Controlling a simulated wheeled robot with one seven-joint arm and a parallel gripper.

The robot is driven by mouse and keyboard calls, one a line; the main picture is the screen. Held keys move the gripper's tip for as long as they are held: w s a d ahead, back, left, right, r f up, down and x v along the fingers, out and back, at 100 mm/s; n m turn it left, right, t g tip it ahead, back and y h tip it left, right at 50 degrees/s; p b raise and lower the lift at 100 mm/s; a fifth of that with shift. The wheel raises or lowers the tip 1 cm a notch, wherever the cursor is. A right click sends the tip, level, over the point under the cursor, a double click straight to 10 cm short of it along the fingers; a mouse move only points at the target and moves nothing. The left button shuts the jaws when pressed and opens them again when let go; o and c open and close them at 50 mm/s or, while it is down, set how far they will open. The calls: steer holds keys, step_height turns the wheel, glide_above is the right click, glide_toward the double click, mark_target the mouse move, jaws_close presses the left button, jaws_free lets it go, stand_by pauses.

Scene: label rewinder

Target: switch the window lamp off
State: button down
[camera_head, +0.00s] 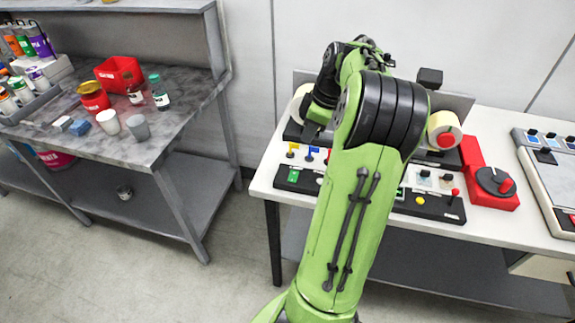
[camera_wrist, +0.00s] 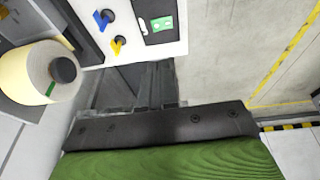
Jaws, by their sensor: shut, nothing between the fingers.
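The label rewinder's control panel (camera_head: 440,207) lies along the front of the white table, partly hidden behind my arm. The wrist view shows the blue lever (camera_wrist: 102,18), yellow lever (camera_wrist: 117,45) and green switch (camera_wrist: 162,22). Labels are too small to read, so I cannot tell which control is the window lamp's. My gripper (camera_wrist: 150,85) is shut and empty, apart from these controls; in the head view it is above the panel's left part.
A cream label roll (camera_wrist: 40,72) is left of my gripper in the wrist view. Another roll (camera_head: 444,128) and a red base with a dial (camera_head: 494,185) stand right of my arm. A grey bench (camera_head: 160,140) with cups and jars is at left, with open floor between.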

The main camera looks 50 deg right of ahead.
steer(key=b, duration=0.3)
glide_above(292, 177)
steer(key=d, duration=0.2)
steer(key=f, duration=1.2)
steer(key=shift+s+a+f, duration=0.25)
steer(key=shift+s+f, duration=0.05)
steer(key=shift+d+f, duration=0.1)
steer(key=shift+f, duration=0.45)
steer(key=shift+p, duration=0.5)
steer(key=shift+w+d+y+p, duration=0.1)
steer(key=shift+y+p, duration=0.3)
steer(key=shift+p, duration=0.1)
steer(key=shift+d+f+b, duration=0.15)
steer(key=shift+f+b, duration=0.15)
steer(key=shift+s+a+r, duration=0.1)
steer(key=shift+s+a, duration=0.1)
steer(key=shift+a, duration=0.25)
steer(key=shift+s+a+r, duration=0.1)
steer(key=shift+s+a, duration=0.05)
steer(key=shift+a, duration=0.25)
